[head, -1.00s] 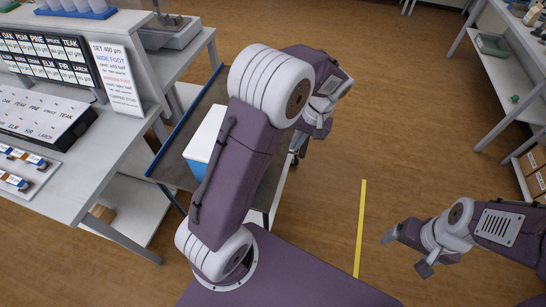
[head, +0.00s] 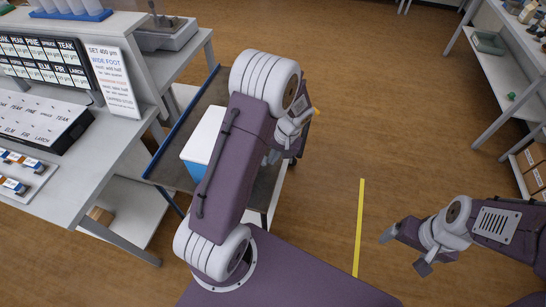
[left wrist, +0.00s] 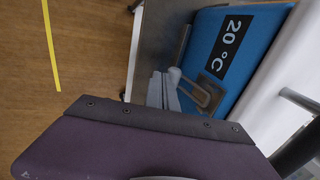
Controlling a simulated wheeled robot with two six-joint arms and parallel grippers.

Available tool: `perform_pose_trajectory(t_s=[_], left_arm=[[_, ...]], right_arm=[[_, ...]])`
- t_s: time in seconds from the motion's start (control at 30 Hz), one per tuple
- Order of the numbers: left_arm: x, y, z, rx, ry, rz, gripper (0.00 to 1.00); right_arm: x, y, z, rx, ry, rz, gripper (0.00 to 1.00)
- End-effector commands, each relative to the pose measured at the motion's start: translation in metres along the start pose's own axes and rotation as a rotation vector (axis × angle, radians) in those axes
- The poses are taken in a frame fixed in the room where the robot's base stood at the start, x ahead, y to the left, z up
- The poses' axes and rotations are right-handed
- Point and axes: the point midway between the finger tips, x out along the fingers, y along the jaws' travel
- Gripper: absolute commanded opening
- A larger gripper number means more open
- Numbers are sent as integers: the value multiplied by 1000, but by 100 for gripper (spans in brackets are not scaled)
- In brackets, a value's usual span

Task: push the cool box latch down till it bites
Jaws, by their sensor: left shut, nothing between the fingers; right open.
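The cool box (head: 207,133) has a white lid and a blue body and stands on a trolley, partly hidden behind my left arm. In the left wrist view its blue side (left wrist: 218,28) carries a black "20 °C" label, with the white lid (left wrist: 285,70) at the right. The metal latch (left wrist: 203,94) is a loop on a plate on that side. My left gripper (left wrist: 164,88) is shut and empty, its tips just beside the latch; I cannot tell whether they touch. In the head view it is mostly hidden by my arm. My right gripper (head: 404,252) is open and empty above the floor.
The trolley (head: 168,152) has a blue edge and dark top. A workbench (head: 95,170) with label boards and a sample rack stands at the left. Shelving (head: 490,85) is at the far right. A yellow line (head: 359,225) crosses clear floor.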

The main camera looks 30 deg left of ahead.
Motion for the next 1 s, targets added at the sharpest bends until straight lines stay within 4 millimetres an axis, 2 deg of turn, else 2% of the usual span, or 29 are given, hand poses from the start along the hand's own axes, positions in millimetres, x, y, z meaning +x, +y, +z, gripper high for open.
perform_pose_trajectory(t_s=[0.17,0.33,0.67,1.0], left_arm=[[2,0,0,0,0,0,0],[20,-4,0,-2,-1,0,0],[16,-5,0,0,0,0,0],[0,-10,0,0,0,0,0]], right_arm=[[2,0,0,0,0,0,85],[17,0,2,0,0,0,85],[13,0,1,0,0,0,85],[-1,0,0,0,0,0,85]])
